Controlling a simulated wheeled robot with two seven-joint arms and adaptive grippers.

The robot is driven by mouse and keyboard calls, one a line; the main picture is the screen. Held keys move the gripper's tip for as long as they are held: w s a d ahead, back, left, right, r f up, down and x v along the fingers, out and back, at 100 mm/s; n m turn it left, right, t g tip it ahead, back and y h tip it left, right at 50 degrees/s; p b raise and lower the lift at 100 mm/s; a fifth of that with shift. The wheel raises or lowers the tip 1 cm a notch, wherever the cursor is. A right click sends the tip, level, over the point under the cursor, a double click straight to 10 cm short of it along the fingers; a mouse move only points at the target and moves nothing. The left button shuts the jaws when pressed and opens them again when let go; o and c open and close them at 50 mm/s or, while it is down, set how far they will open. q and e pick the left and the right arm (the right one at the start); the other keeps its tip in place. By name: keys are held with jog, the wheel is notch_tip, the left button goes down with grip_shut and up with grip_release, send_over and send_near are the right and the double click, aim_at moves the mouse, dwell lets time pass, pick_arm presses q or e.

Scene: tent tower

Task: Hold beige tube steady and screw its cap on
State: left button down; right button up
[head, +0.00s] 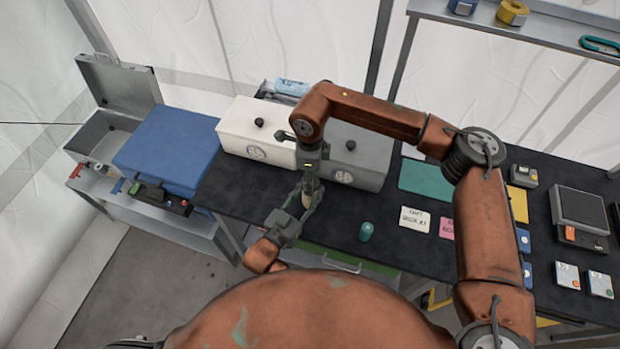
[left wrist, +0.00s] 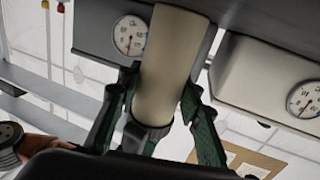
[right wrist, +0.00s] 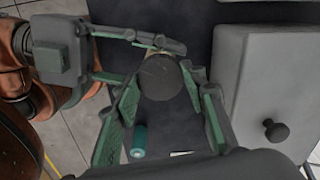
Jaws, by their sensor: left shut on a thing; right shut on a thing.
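The beige tube (left wrist: 165,65) stands between the fingers of my left gripper (head: 301,207), which is shut on it above the dark bench. In the head view most of the tube is hidden by the grippers. My right gripper (head: 309,184) comes down from above and is shut on the dark grey round cap (right wrist: 160,77), with a finger on either side in the right wrist view. The cap is at the tube's end. The thread is hidden, so I cannot tell how far it is screwed on. The left gripper (right wrist: 150,45) reaches in from the left there.
A white box (head: 250,135) and a grey box (head: 358,155) with gauges stand close behind the grippers. Cards and a green mat (head: 425,178) lie to the right. A blue case (head: 165,148) is at the left.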

jog(key=m, duration=1.1)
jog(key=shift+m, duration=0.4)
jog(key=o, duration=1.3)
jog(key=shift+c, duration=0.2)
jog(key=shift+r, duration=2.25)
jog(key=shift+c, duration=0.2)
